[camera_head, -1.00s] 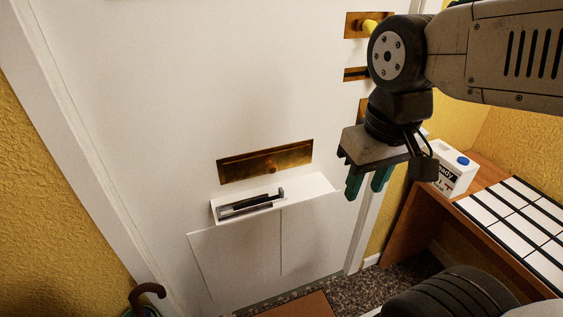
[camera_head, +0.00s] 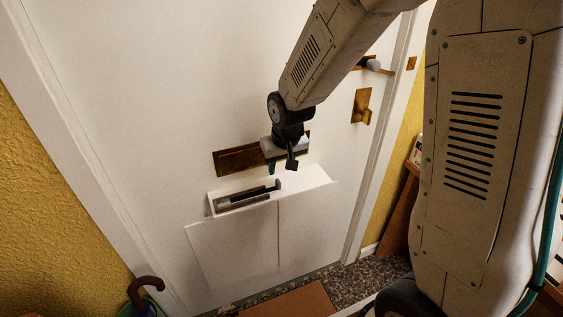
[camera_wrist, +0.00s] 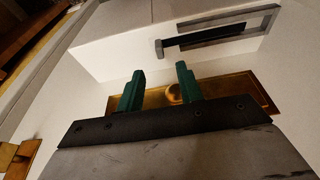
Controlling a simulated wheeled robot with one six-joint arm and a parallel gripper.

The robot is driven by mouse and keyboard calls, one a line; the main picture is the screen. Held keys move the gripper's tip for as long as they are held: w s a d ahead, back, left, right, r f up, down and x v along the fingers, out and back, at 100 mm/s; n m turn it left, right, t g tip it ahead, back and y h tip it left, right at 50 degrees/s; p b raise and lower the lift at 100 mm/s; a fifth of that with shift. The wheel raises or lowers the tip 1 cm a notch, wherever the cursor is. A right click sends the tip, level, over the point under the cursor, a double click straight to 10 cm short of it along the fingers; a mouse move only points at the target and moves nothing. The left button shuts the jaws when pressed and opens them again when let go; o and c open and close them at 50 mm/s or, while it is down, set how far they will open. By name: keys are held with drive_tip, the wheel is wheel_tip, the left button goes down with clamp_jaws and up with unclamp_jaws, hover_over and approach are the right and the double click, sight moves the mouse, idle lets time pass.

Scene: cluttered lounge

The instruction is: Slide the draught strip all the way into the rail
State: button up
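The draught strip (camera_head: 257,192) is a thin black bar with a small upright grey tab at its right end. It lies partly along the grey rail (camera_head: 224,207) on a white ledge on the door, its tab end beyond the rail's right end. In the wrist view the strip (camera_wrist: 205,38) and the rail (camera_wrist: 270,17) show at the top, the tab at the strip's left end. My gripper (camera_head: 281,167) hangs just above the tab, apart from it. Its two green fingers (camera_wrist: 160,82) are spread, with nothing between them.
The white ledge (camera_head: 305,178) juts from the door below a brass letter plate (camera_head: 228,162), which is partly behind my gripper. Brass door fittings (camera_head: 362,104) are at the right. An umbrella handle (camera_head: 147,285) stands at lower left. A wooden table (camera_head: 400,212) is at right, mostly hidden by my arm.

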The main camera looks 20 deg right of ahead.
sight(278, 181)
drive_tip(key=x, duration=0.6)
drive_tip(key=shift+f, duration=0.35)
clamp_jaws()
drive_tip(key=shift+a, duration=1.8)
idle(0.5)
drive_tip(key=shift+c, duration=0.2)
unclamp_jaws()
drive_tip(key=shift+r, duration=0.15)
drive_tip(key=v, duration=0.7)
drive_tip(key=shift+r, duration=0.25)
